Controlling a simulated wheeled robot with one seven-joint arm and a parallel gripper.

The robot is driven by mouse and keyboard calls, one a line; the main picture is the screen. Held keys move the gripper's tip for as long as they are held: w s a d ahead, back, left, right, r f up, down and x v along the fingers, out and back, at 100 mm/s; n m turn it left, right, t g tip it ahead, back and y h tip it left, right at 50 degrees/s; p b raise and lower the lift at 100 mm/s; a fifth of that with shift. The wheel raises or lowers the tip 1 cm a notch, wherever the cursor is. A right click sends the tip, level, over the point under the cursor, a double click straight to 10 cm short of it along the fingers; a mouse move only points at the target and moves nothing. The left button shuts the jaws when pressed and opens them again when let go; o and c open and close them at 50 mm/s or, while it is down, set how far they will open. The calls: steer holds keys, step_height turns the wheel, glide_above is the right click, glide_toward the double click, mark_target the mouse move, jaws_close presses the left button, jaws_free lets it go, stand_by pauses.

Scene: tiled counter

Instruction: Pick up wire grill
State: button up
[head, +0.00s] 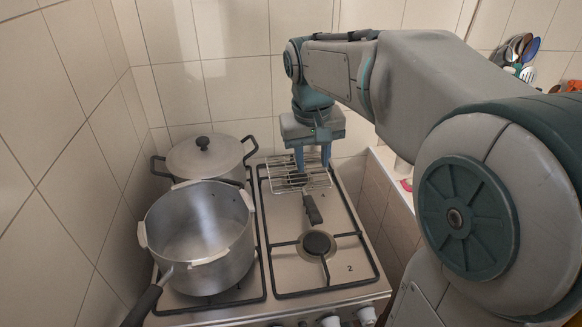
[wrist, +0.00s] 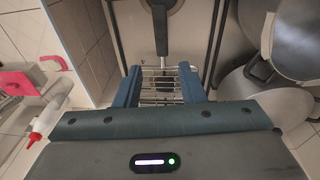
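The wire grill (head: 290,182) lies over the back right part of the stove, with its dark handle (head: 313,209) pointing to the front. My gripper (head: 312,166) is above the grill, pointing down, with its two blue fingers apart. In the wrist view, the grill's wires (wrist: 160,84) show between and beyond the fingertips (wrist: 160,72), and the handle (wrist: 160,32) extends away toward a burner. The gap in height between fingertips and wires is hard to judge. The fingers hide part of the grill.
A large open pot (head: 200,240) stands on the front left of the stove, and a lidded pot (head: 204,160) stands behind it. The front right burner (head: 318,243) is bare. Tiled walls close off the left and back. A counter with a red item (head: 406,185) lies to the right.

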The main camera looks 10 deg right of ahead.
steer(key=g+h+b, duration=0.1)
steer(key=b, duration=0.2)
glide_toward(304, 191)
steer(key=shift+d+f+p, duration=0.1)
steer(key=shift+d+f, duration=0.15)
steer(key=shift+f, duration=1.2)
steer(key=shift+d+f+p, duration=0.15)
steer(key=shift+d+f, duration=0.1)
steer(key=shift+f, duration=1.2)
steer(key=shift+d+f+p, duration=0.1)
steer(key=shift+d+f, duration=0.15)
steer(key=shift+f, duration=1.25)
jaws_close()
